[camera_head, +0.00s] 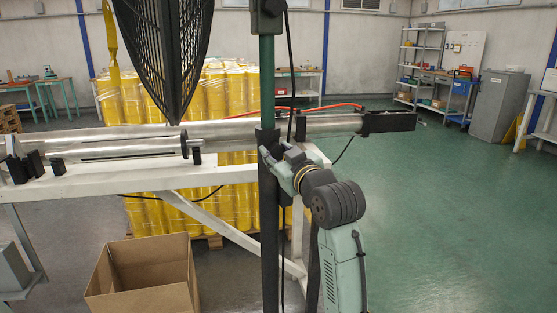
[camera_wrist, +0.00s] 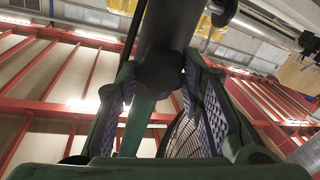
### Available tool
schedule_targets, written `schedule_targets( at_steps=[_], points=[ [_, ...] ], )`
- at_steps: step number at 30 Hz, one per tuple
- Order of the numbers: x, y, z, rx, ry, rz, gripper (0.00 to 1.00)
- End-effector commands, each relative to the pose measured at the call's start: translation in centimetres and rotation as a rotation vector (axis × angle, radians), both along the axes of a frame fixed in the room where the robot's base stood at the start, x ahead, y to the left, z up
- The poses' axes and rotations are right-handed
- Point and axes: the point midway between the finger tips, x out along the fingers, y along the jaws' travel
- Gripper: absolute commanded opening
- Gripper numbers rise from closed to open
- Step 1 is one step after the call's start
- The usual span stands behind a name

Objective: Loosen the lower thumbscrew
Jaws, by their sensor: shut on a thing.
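A green vertical post (camera_head: 267,80) carries a dark lower sleeve (camera_head: 267,215). My gripper (camera_head: 268,156) is beside the top of this sleeve, at its right front. The lower thumbscrew is hidden behind the fingers in the head view. In the wrist view a dark, rounded knob (camera_wrist: 158,80), seemingly this thumbscrew, sits between the purple-padded fingertips of my gripper (camera_wrist: 157,74). The fingers are shut on it, one at each side. A dark cylindrical body (camera_wrist: 170,30) rises just beyond the knob. The knob's threaded part cannot be seen.
A dark block (camera_head: 267,18) sits higher on the post. A black mesh cone (camera_head: 165,50) hangs at left. A white bench frame (camera_head: 100,182) with metal rollers (camera_head: 110,150) runs behind the post. An open cardboard box (camera_head: 145,275) stands below. Floor at right is clear.

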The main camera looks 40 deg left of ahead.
Motion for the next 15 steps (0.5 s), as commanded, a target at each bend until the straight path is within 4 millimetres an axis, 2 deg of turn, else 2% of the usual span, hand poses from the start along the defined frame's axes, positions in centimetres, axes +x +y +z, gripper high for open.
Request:
schedule_targets(
  at_steps=[15],
  points=[
    [-0.08,0.01,-0.36,-0.235,-0.432,-0.001,0.07]
  ],
)
